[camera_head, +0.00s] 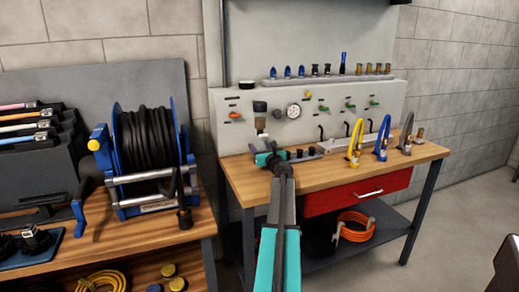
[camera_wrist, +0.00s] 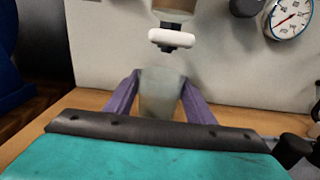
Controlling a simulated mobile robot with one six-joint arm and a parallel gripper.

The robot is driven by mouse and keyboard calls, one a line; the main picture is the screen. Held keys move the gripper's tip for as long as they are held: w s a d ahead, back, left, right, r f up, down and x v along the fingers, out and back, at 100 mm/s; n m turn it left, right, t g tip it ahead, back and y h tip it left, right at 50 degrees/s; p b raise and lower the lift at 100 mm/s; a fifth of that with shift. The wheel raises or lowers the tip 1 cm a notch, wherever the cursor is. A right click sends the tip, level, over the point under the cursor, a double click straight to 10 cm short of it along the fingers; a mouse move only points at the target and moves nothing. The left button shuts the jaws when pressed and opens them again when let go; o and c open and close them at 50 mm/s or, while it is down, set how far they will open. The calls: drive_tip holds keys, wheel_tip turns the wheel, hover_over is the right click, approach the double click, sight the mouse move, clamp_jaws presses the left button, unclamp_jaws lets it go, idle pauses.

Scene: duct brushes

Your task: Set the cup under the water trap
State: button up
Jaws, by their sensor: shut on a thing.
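My gripper (camera_wrist: 160,86) is shut on a pale, translucent cup (camera_wrist: 162,100), with a purple finger on each side of it. The cup looks upright. The water trap (camera_wrist: 174,22) hangs on the grey panel above the cup, with a white ring and a dark drain at its lower end. A gap shows between the drain and the cup rim. I cannot tell whether the cup touches the bench. In the head view my gripper (camera_head: 266,156) is at the left of the bench top, below the water trap (camera_head: 260,121); my arm hides most of the cup.
A round gauge (camera_head: 293,111) and several valves are on the panel to the right. The wooden bench (camera_head: 420,153) carries yellow, blue and grey hoses to the right of my gripper. A hose reel (camera_head: 148,145) stands on another bench at the left.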

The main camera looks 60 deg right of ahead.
drive_tip(key=shift+f, duration=0.2)
drive_tip(key=o, duration=1)
drive_tip(key=shift+o, duration=0.2)
drive_tip(key=shift+r, duration=0.15)
drive_tip(key=shift+v, duration=6.1)
